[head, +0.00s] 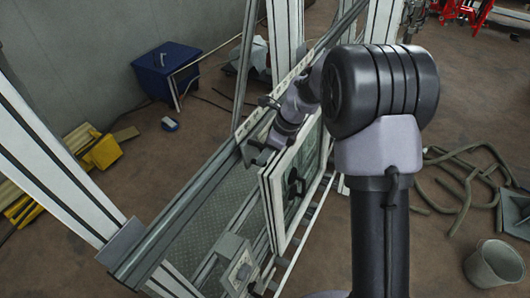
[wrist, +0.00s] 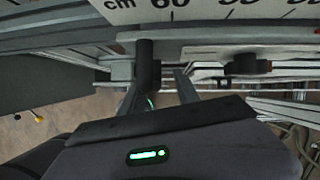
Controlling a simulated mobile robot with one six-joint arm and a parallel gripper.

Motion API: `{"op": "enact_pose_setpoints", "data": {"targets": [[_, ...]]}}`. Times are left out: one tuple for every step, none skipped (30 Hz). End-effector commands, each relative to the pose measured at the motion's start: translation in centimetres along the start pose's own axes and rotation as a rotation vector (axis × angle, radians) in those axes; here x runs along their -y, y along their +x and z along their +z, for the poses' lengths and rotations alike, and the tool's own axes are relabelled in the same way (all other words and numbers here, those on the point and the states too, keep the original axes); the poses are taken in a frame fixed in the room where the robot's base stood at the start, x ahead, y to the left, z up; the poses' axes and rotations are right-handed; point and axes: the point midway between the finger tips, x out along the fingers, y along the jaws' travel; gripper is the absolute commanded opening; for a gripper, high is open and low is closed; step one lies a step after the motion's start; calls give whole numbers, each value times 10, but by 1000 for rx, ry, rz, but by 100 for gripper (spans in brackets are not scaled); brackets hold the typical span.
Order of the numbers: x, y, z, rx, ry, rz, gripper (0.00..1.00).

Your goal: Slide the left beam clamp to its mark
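In the wrist view, a dark upright cylindrical handle (wrist: 148,66) stands at the rail below the scale; I take it to be on a beam clamp, but cannot tell which one. My gripper (wrist: 160,92) has its two fingers apart, with the handle's lower end at or just beyond the gap, nearer the left finger. Clear space shows between the handle and the right finger. In the head view, my gripper (head: 258,146) is at the long rail beside the white framed panel. My wrist and arm hide part of the rail there.
A centimetre scale (wrist: 220,12) runs along the top of the wrist view, with 60 readable. A second dark fitting (wrist: 250,67) sits to the right. The head view shows a grey block (head: 238,268) low on the frame, the white panel (head: 275,205) and a bucket (head: 494,264).

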Motion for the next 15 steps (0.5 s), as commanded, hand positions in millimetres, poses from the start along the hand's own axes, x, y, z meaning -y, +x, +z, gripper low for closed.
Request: {"op": "enact_pose_setpoints", "data": {"targets": [[0, 0, 0, 0, 0, 0, 38], [0, 0, 0, 0, 0, 0, 38], [0, 0, 0, 0, 0, 0, 38], [0, -1, 0, 0, 0, 0, 38], [0, -2, 0, 0, -1, -1, 38], [0, -5, 0, 1, -1, -2, 38], [1, -9, 1, 2, -1, -3, 38], [1, -13, 1, 2, 0, -3, 38], [1, -20, 0, 1, 0, -3, 38], [1, -27, 0, 2, 0, -4, 38], [1, -34, 0, 2, 0, -4, 38], [1, -43, 0, 2, -1, -4, 38], [2, -50, 1, 2, -1, -5, 38], [1, -57, 0, 2, 0, -4, 38], [2, -68, 0, 2, 0, -5, 38]]}}
